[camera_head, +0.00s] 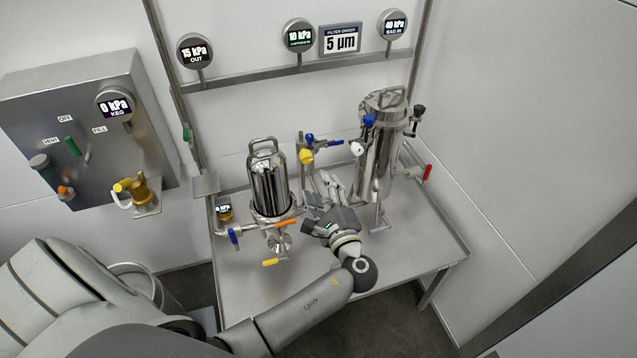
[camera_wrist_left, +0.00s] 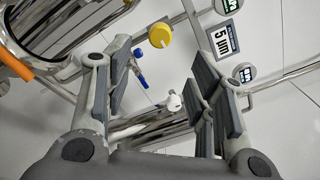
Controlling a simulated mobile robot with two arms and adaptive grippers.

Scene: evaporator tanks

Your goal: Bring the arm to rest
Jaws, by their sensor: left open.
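My left arm comes in from the lower left and bends over the table. My left gripper (camera_head: 322,190) is open between the two steel vessels, pointing toward the back wall. In the left wrist view its two fingers (camera_wrist_left: 160,80) stand wide apart with nothing held between them. The smaller vessel (camera_head: 268,185) stands just left of the gripper, and the taller tank (camera_head: 376,150) stands to its right. A yellow knob (camera_head: 306,157) and a blue-handled valve (camera_head: 318,140) lie beyond the fingers. My right gripper is not in view.
The steel table (camera_head: 420,245) is bare at its right and front. An orange handle (camera_head: 286,222) sits close left of the gripper. A red handle (camera_head: 427,172) sticks out right of the tank. A control box (camera_head: 85,110) hangs on the left wall; gauges line the back rail (camera_head: 260,77).

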